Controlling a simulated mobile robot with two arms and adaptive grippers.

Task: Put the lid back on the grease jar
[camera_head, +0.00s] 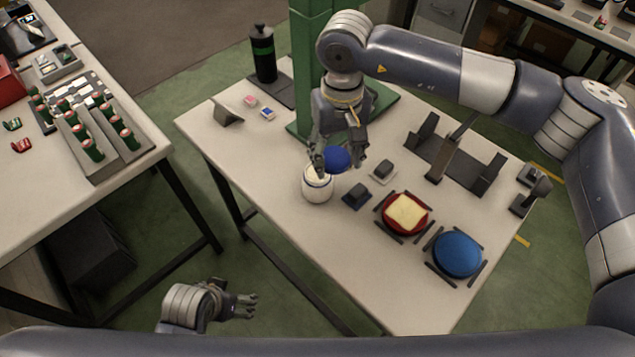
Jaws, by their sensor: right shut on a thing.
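The grease jar (318,190) is a white round pot with a dark blue band, standing upright on the table below the green column. My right gripper (338,165) reaches down from above and is shut on a round blue lid (338,158). The lid is beside the jar's top, up and to the right of it in the picture; the fingers partly hide the lid and the jar's rim. Whether lid and jar touch cannot be told. My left gripper (247,306) is empty, off the table's front edge at lower left, with fingers apart.
A red round piece with a yellow pad (406,213) and a blue disc (457,254) sit in holders at the right. Small dark blocks (357,196) stand close to the jar. A dark bracket (450,155) and a black bottle (263,55) stand farther back. The table's left front is clear.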

